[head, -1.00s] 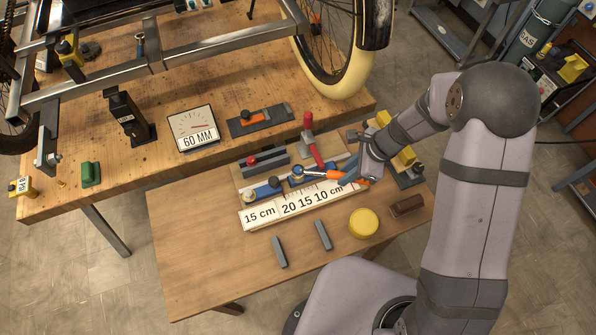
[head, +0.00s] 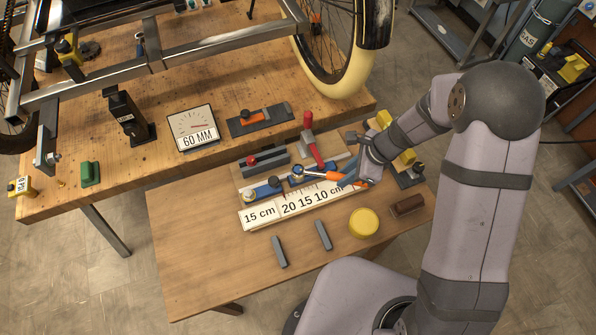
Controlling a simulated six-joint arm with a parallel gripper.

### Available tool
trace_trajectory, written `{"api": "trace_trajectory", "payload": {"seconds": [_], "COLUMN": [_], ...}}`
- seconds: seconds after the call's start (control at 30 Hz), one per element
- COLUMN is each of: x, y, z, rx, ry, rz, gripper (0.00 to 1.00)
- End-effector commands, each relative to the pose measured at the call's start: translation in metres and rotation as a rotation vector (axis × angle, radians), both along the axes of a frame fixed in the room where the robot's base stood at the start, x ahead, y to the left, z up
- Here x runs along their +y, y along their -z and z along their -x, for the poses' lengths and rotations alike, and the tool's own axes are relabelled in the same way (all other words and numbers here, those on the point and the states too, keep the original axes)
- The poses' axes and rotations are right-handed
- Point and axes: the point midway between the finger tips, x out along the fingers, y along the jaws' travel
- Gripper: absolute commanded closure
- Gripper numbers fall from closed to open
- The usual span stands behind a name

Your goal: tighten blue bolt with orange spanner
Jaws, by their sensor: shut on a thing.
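My gripper (head: 354,180) is shut on the handle of the orange spanner (head: 322,174) above the low wooden table. The spanner lies roughly level, with its head pointing left. Its head is at a small blue round piece (head: 297,181), which looks like the blue bolt, at the right end of a blue bar (head: 264,191). I cannot tell how the head sits on the bolt. The handle's far end is hidden by my gripper.
A white length scale (head: 262,216) lies just in front. A red-handled tool (head: 312,146) and a grey block with a red knob (head: 270,160) stand behind. A yellow round tub (head: 363,223) and brown block (head: 407,205) are front right. The table's front left is clear.

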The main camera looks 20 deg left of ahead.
Motion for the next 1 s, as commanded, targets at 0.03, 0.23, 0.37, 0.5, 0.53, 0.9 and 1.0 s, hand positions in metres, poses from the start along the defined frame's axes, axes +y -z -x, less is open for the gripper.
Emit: {"api": "trace_trajectory", "payload": {"seconds": [0.03,0.23,0.37,0.5,0.53,0.9,1.0], "x": [0.0,-0.001,-0.001,-0.001,-0.001,-0.002,-0.002], "y": [0.0,0.0,0.0,0.0,0.0,0.0,0.0], "z": [0.001,0.004,0.007,0.009,0.01,0.016,0.017], "rx": [-0.001,-0.002,0.0,-0.001,-0.001,-0.002,-0.001], "ry": [0.007,0.034,0.052,0.069,0.074,0.122,0.13], "rz": [0.0,0.0,0.0,0.0,0.0,-0.001,-0.001], "gripper": [1.0,1.0,1.0,1.0,1.0,1.0,1.0]}}
